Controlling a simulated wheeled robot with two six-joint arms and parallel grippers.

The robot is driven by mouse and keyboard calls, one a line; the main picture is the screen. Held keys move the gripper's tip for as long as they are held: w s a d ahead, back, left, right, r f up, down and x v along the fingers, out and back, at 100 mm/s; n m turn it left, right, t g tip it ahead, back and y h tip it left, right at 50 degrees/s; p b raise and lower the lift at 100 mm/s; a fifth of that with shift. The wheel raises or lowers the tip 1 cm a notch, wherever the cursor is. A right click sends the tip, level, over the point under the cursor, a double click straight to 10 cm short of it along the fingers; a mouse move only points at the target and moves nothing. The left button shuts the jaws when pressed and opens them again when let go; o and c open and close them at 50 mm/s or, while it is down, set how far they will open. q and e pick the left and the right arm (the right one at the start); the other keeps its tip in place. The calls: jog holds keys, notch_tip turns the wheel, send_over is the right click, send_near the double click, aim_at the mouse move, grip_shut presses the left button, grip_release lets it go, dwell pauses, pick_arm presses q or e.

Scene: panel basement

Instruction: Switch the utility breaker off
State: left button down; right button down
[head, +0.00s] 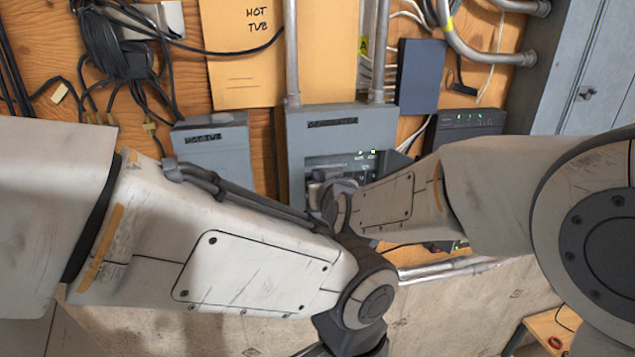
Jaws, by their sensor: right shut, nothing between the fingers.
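A grey electrical panel box (297,135) is fixed to the wooden wall at the middle of the head view. Its opening shows a breaker area with two small lit indicators, one green and one yellowish. The labels are too small to read, so I cannot tell which switch is the utility breaker. My right gripper (317,188) is shut and empty in front of the lower part of the opening, and it hides part of it. I cannot tell whether it touches a switch. My left arm crosses below the panel, and its gripper is out of view.
A smaller grey box (212,145) is left of the panel. A dark blue-grey box (420,75) and a black device with green lights (470,124) are to the right. Conduits (291,50) and loose black cables (105,45) run on the wall. My two forearms are close together.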

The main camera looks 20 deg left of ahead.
jog(key=shift+f+b, duration=0.65)
jog(key=shift+f, duration=0.15)
dwell(0.7)
jog(key=shift+r, duration=0.35)
jog(key=shift+s, duration=0.1)
